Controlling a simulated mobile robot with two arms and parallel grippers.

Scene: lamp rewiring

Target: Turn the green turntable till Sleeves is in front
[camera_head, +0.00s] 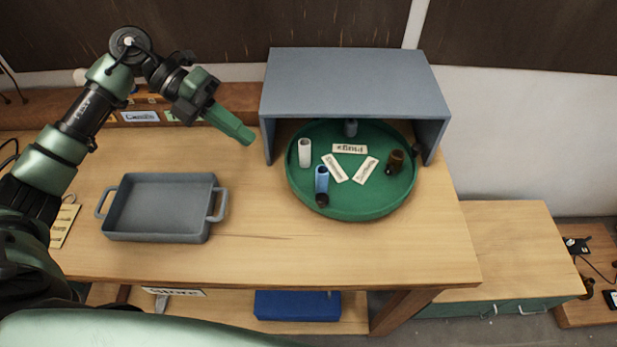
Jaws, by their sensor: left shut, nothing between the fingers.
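The green turntable (345,203) is a round, rimmed tray on the wooden table, its back part under a grey open-fronted cover (355,82). Three paper labels lie around its middle; their small writing is too hard to read surely. A white cylinder (305,152) stands at its left, a blue cylinder (322,178) and a dark piece (322,200) at its front left, a brown piece (396,161) at its right, and a grey-blue piece (351,127) at the back. My left gripper (246,137) is shut and empty, above the table just left of the cover. My right gripper is not in view.
A grey two-handled tray (158,236) sits on the table left of the turntable. A blue box (297,305) lies on the shelf below. A lower wooden cabinet (515,240) stands at the right. The table front is clear.

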